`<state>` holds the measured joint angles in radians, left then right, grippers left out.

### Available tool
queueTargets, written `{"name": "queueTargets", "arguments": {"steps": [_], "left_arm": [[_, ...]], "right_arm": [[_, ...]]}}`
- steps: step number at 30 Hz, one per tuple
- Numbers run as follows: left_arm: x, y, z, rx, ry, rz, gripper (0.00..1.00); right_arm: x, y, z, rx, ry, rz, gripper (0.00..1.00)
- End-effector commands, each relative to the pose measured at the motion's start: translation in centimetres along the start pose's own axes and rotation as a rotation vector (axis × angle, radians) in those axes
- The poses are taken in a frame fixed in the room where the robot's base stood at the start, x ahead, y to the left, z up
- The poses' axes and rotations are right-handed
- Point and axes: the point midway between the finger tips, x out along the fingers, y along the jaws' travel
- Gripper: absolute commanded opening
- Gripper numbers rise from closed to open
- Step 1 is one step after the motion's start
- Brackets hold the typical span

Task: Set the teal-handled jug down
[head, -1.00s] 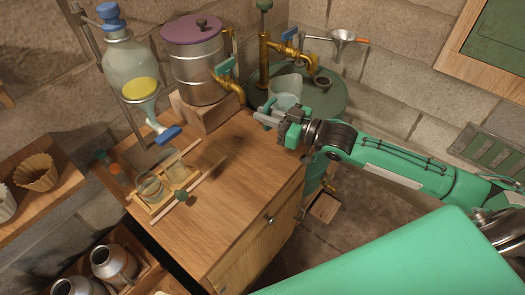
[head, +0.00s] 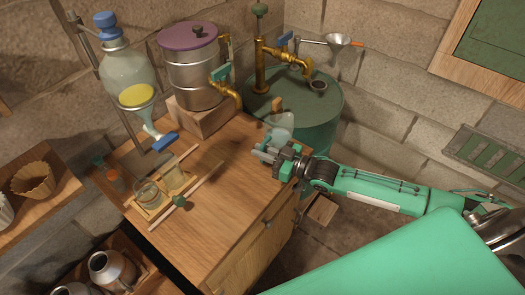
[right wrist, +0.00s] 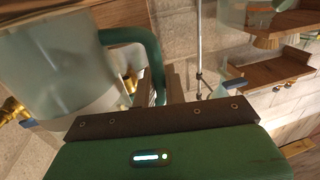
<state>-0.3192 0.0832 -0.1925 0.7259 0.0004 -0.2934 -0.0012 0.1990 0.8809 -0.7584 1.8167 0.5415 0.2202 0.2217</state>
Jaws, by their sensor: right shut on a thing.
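The teal-handled jug (head: 283,121) is a clear, frosted vessel at the bench's back right corner, partly hidden by my right gripper. In the right wrist view the jug (right wrist: 50,65) fills the left side, and its teal handle (right wrist: 153,55) runs down to the gripper. My right gripper (head: 266,151) is shut on the jug. I cannot tell whether the jug's base touches the wooden bench (head: 225,190). My left gripper is not in view.
A steel pot with a purple lid (head: 190,65) stands on a block behind. A green drum (head: 315,105) with brass taps is at the back right. The bench's middle is clear.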

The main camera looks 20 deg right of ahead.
Motion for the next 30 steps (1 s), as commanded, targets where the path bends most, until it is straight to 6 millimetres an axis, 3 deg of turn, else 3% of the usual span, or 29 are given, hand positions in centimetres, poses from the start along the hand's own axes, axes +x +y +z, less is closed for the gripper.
{"name": "queueTargets", "arguments": {"steps": [6, 7, 10, 21, 30], "left_arm": [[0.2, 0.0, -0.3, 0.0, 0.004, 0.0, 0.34], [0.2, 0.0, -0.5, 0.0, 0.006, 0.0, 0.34], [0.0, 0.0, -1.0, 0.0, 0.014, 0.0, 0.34], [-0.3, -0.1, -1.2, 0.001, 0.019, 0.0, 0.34], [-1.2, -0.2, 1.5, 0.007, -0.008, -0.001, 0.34]], "right_arm": [[0.0, 0.0, 0.2, -0.002, 0.003, 0.0, 0.0], [0.0, 0.0, 0.4, 0.0, 0.0, 0.0, 0.14], [0.0, 0.0, 0.3, 0.0, 0.0, 0.0, 0.34], [-0.1, 0.0, -0.2, 0.0, -0.001, 0.0, 0.34], [-4.6, 0.0, -0.2, 0.001, -0.006, 0.001, 0.34]]}}
